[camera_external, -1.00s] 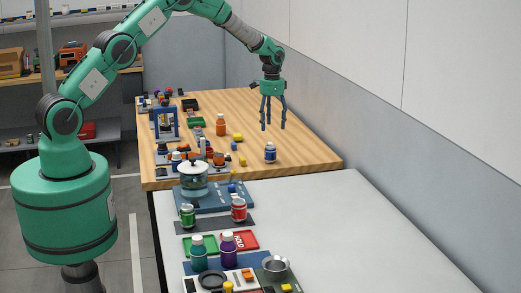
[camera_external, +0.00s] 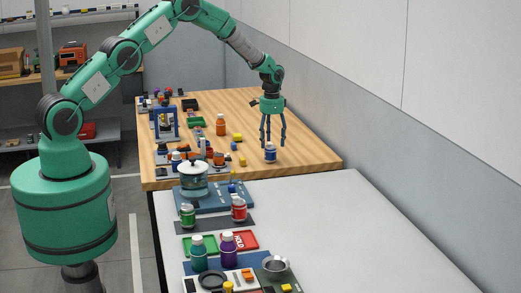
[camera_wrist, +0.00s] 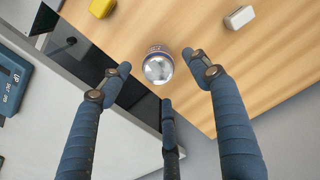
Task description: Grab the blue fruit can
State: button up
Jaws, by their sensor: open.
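The blue fruit can (camera_external: 270,154) stands upright on the wooden table, near its front right part. In the wrist view the can (camera_wrist: 158,66) shows its silver lid with a little of its blue side. My gripper (camera_external: 272,143) points down right over the can, its dark blue fingers spread. In the wrist view my gripper (camera_wrist: 158,80) has its fingers apart, with the can's lid between and just beyond the tips. I cannot tell whether any finger touches the can.
A yellow block (camera_external: 243,161) and an orange bottle (camera_external: 221,125) stand left of the can on the wooden table (camera_external: 310,155). A pot (camera_external: 193,178) and several cans and bottles crowd the left side.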

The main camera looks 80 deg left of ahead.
aim_at(271, 146)
jog(key=shift+f, duration=0.45)
jog(key=shift+s+f, duration=0.2)
jog(key=shift+f, duration=2.4)
jog(key=c, duration=1.3)
jog(key=shift+r, duration=0.15)
jog(key=shift+c, duration=0.2)
